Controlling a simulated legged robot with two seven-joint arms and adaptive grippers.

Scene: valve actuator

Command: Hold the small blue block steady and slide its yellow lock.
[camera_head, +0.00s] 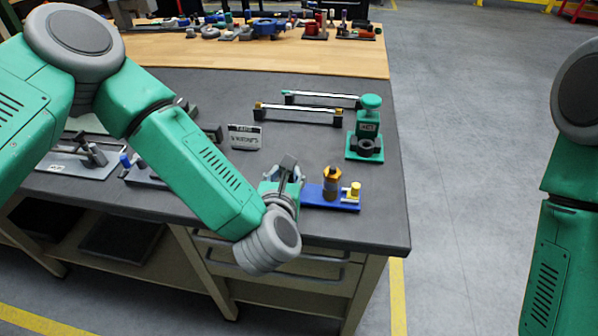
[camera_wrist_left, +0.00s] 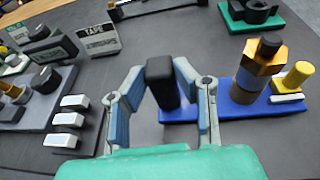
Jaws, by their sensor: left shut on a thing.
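The small blue block (camera_head: 318,196) is a flat blue base near the front right of the dark bench top; it also shows in the left wrist view (camera_wrist_left: 236,111). A brass and dark cylinder (camera_head: 331,182) stands upright on it. The yellow lock (camera_head: 354,188), a short knob, is at its right end and also shows in the left wrist view (camera_wrist_left: 297,77). My left gripper (camera_head: 286,172) is shut on a black upright grip (camera_wrist_left: 162,82) at the block's left end. My right gripper is out of view; only my right arm shows.
A green valve stand (camera_head: 368,135) is behind the block. Two low bars (camera_head: 298,114) lie farther back. A small sign (camera_head: 244,137) stands left of them. Other fixtures (camera_head: 80,160) are at the left. The bench edge (camera_head: 385,248) is close in front.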

